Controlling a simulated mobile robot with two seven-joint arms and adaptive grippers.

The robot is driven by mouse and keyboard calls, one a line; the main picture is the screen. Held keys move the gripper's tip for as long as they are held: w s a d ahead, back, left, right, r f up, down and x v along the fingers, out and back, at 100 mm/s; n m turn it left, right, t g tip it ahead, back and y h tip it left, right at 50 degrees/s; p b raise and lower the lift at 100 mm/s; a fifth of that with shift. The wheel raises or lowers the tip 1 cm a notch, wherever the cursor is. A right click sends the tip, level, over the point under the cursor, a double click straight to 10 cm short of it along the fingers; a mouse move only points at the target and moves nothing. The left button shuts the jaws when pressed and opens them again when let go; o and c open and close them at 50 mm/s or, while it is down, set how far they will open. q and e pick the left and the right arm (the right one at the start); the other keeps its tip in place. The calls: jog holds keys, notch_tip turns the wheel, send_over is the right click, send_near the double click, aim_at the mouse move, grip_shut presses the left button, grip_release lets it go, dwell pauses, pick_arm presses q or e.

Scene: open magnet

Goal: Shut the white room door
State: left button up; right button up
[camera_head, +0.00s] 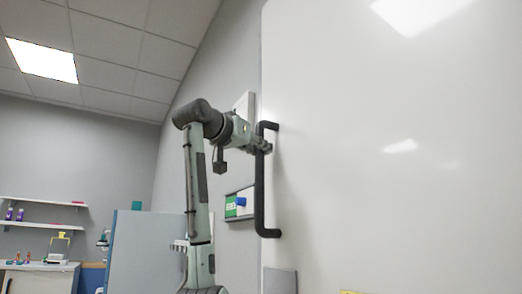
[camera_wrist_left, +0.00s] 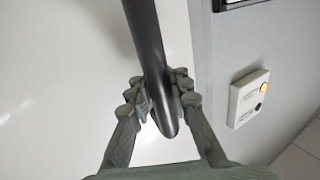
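The white room door (camera_head: 390,205) fills the right half of the head view, with its left edge beside the grey wall. A long dark upright handle (camera_head: 260,200) stands out near that edge. My left gripper (camera_head: 265,147) is at the upper part of the handle. In the left wrist view, its two fingers (camera_wrist_left: 163,98) lie on either side of the dark handle (camera_wrist_left: 147,45) and appear closed on it, with the white door (camera_wrist_left: 60,70) behind. Whether a gap remains at the door's edge is hard to tell. My right gripper is not in view.
A wall panel with green and blue parts (camera_head: 238,203) is left of the handle. A switch box with buttons (camera_wrist_left: 248,97) is on the grey wall in the wrist view. A blue-grey partition (camera_head: 148,250) and shelves (camera_head: 42,225) stand farther left.

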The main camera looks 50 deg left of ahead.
pick_arm(q)
jog(key=o, duration=0.5)
jog(key=shift+w+d+f, duration=0.1)
jog(key=shift+w+d, duration=0.15)
jog(key=shift+w, duration=0.1)
jog(key=shift+o, duration=0.2)
jog(key=shift+s+a, duration=0.1)
jog(key=v, duration=1.2)
jog(key=shift+c, duration=0.3)
